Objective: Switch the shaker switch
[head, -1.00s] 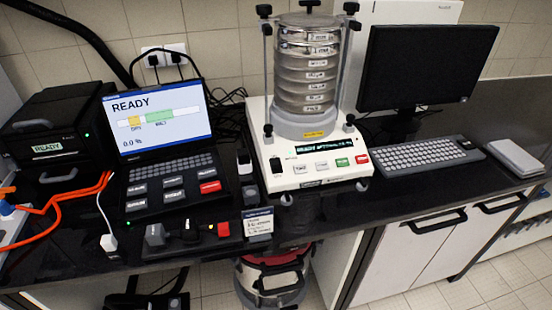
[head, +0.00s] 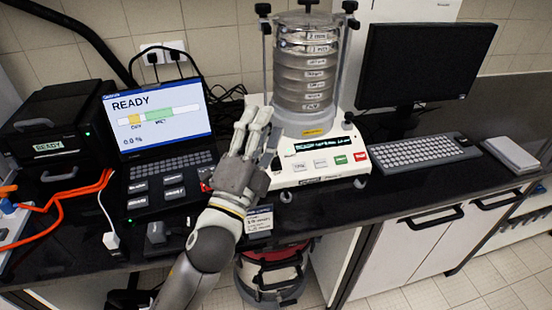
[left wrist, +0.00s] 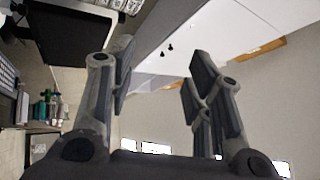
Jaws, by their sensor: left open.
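The sieve shaker (head: 325,170) stands in the middle of the counter, a white base with a stack of round metal sieves on top. Its dark switch (head: 276,164) is at the left end of the front panel, close beside my left gripper's fingers. My left gripper (head: 256,114) is open and points up in front of the shaker's left edge. In the left wrist view its fingers (left wrist: 155,80) are spread with nothing between them. Whether it touches the shaker, I cannot tell. My right gripper is not in view.
A laptop-like console (head: 160,120) reading READY is left of my arm, with a black printer-like box (head: 55,125) farther left. A monitor (head: 428,62) and keyboard (head: 420,152) stand right of the shaker. A red and grey canister (head: 272,275) is below the counter.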

